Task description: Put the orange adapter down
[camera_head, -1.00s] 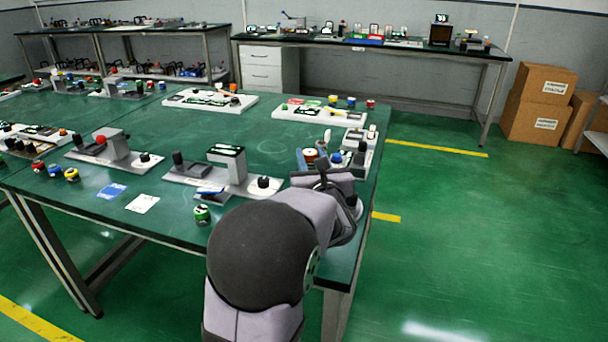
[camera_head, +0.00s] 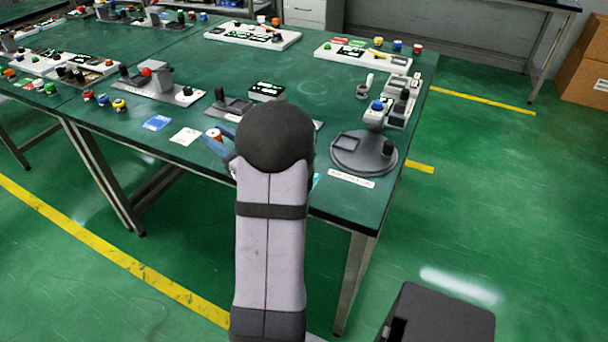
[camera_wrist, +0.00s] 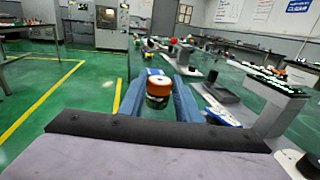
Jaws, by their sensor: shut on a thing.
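The orange adapter (camera_wrist: 158,88) is a short cylinder with a white top and a dark band, held between the blue fingers of my gripper (camera_wrist: 158,98) in the wrist view. In the head view the adapter (camera_head: 213,134) shows as a small orange and white shape between the blue fingers (camera_head: 219,144), left of my arm's dark joint. My gripper is near the table's front edge, right of a white card (camera_head: 186,136). I cannot tell whether the adapter's underside touches the table. My arm hides part of the table.
A grey fixture with a dark block (camera_head: 232,105) stands just behind the gripper. A round grey base (camera_head: 363,153) stands at the right front corner. A blue card (camera_head: 157,122) and several small coloured cylinders (camera_head: 103,100) lie to the left. Bare green table (camera_head: 320,88) lies beyond.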

